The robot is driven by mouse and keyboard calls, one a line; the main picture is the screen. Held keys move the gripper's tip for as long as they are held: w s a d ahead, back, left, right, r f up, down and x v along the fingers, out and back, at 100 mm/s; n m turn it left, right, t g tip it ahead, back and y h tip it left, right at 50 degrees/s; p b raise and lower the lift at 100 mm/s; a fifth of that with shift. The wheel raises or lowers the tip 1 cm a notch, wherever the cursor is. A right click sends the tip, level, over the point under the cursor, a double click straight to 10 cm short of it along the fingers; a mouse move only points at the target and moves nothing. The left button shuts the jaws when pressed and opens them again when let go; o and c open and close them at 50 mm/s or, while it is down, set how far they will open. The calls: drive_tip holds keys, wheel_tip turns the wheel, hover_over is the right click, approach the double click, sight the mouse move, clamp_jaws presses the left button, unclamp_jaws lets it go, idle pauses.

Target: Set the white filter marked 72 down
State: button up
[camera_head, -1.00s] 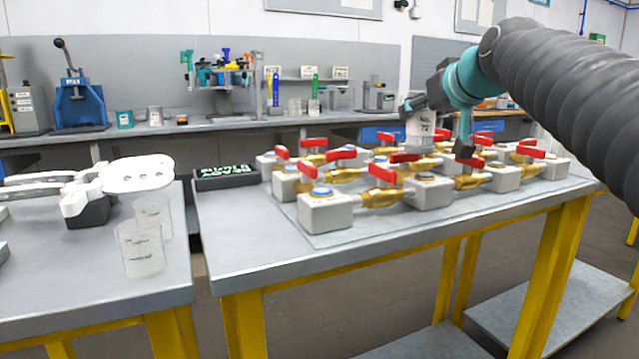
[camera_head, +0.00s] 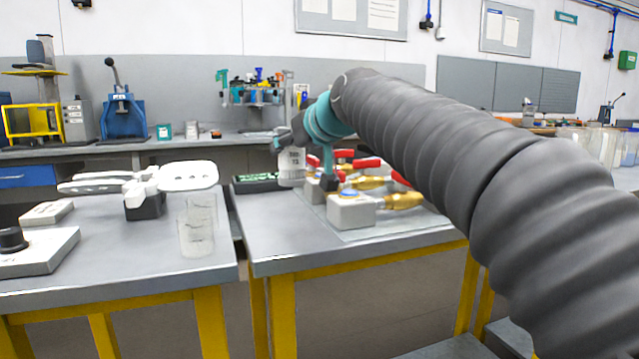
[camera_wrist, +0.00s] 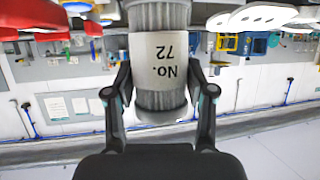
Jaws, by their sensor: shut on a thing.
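The white filter marked 72 (camera_wrist: 158,62) is a pale ribbed cylinder with a smooth label band. In the wrist view it appears upside down, between the two fingers of my gripper (camera_wrist: 160,88). My gripper is shut on it. My arm covers much of the table's right side. I cannot tell the exact gap between the filter and the table.
Grey blocks (camera_head: 351,212) with brass valves and red handles stand on the middle table. The left table (camera_head: 110,262) holds clear beakers (camera_head: 196,238), a white perforated paddle (camera_head: 188,176) and a grey plate with a black knob (camera_head: 30,252).

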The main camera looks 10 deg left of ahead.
sight(298, 173)
drive_tip(key=shift+a+f+b, duration=0.1)
drive_tip(key=shift+f+b, duration=0.45)
drive_tip(key=shift+f, duration=2.45)
drive_tip(key=shift+f, duration=0.15)
drive_tip(key=o, duration=1.2)
drive_tip(key=shift+s+r, duration=0.25)
drive_tip(key=shift+r, duration=0.05)
drive_tip(key=b+v, duration=0.1)
drive_tip(key=v, duration=1)
drive_tip(key=shift+s+d, duration=0.15)
drive_tip(key=shift+d, duration=0.2)
